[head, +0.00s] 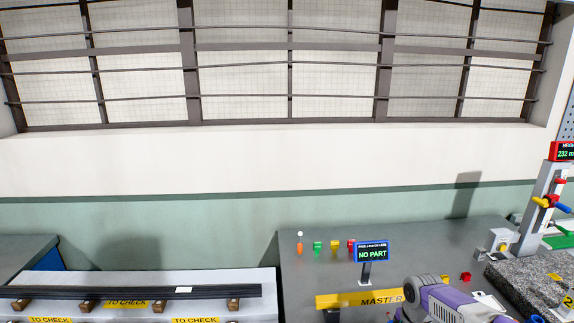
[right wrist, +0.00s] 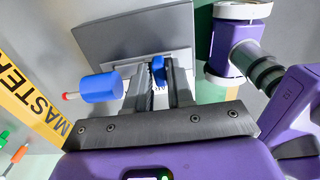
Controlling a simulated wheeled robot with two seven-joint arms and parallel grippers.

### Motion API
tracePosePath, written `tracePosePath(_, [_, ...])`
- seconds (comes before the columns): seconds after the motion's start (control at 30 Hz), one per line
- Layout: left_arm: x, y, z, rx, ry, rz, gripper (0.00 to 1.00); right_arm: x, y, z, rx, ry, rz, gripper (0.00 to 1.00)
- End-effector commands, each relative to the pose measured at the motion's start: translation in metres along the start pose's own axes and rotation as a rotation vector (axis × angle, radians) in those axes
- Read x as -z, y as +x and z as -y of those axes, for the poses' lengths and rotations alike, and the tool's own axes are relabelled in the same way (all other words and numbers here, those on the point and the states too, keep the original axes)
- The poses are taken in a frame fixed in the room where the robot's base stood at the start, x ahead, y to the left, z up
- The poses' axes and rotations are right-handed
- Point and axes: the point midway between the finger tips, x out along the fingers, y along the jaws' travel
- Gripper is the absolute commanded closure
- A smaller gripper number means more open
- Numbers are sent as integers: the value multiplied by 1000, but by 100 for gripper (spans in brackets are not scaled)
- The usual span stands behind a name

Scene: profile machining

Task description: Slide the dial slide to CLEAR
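In the right wrist view, my right gripper (right wrist: 163,74) points at a grey block with a light plate (right wrist: 120,66) on it. A small blue knob (right wrist: 158,66) lies between its fingertips, very close to both; I cannot tell whether they press on it. A larger blue cylinder (right wrist: 100,88) with a red tip is left of the fingers. I cannot make out which part is the dial slide. My left gripper is not in view.
A screen reading NO PART (head: 372,251) stands on the grey bench (head: 320,275), behind a yellow MASTER strip (head: 340,300). A height gauge (head: 535,215) and granite plate (head: 525,280) are at right; dark profiles (head: 130,292) lie at left.

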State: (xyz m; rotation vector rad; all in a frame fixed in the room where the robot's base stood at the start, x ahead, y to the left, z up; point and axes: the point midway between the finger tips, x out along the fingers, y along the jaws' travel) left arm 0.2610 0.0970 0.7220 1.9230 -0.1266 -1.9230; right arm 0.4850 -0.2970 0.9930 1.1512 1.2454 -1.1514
Motion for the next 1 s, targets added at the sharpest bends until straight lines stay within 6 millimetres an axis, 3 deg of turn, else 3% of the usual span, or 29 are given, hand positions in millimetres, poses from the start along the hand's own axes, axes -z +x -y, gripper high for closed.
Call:
tracePosePath(0.03, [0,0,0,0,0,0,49,0,0,0,0,0,0,86])
tracePosePath(0.13, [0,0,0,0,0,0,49,0,0,0,0,0,0,100])
tracePosePath(0.57, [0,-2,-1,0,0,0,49,0,-1,5,0,0,0,100])
tracePosePath(0.6, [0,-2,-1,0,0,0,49,0,0,4,0,0,0,81])
tracePosePath(0.8, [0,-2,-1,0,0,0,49,0,0,4,0,0,0,50])
tracePosePath(1.0, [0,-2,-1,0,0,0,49,0,0,4,-1,0,0,49])
